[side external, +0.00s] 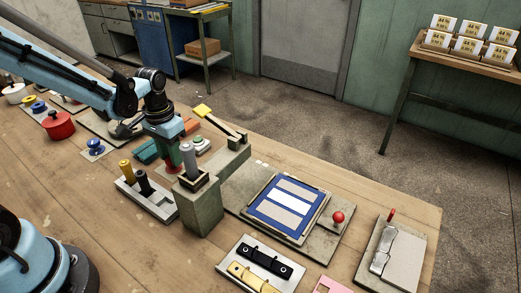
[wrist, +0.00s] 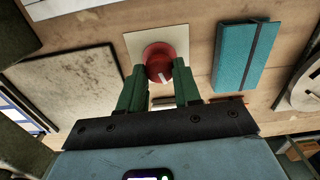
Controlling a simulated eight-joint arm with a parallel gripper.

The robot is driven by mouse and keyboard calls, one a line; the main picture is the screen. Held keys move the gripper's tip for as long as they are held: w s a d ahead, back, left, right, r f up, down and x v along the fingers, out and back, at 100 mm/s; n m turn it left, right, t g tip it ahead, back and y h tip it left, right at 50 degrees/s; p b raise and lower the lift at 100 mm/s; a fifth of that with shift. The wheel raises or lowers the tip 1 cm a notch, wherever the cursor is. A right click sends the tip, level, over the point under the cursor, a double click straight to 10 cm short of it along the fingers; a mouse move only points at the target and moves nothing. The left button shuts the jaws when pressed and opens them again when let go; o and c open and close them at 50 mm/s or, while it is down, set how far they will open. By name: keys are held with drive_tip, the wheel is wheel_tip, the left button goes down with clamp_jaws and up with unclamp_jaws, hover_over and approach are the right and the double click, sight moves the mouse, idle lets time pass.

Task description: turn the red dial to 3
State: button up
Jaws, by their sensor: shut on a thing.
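The red dial (wrist: 158,56) sits on a pale square plate (wrist: 133,43) in the wrist view. A short white mark on it points toward the bottom of that picture, slightly right. My gripper (wrist: 159,72) has its two green fingers on either side of the dial, shut on it. No numbers can be read around the dial.
A teal book-like block (wrist: 246,55) lies right of the dial; a flat greyish board (wrist: 68,88) lies left.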

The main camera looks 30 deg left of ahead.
drive_tip(key=shift+m, duration=1.5)
drive_tip(key=o, duration=1.1)
drive_tip(key=shift+c, duration=0.2)
wheel_tip(320, 180, up, 12)
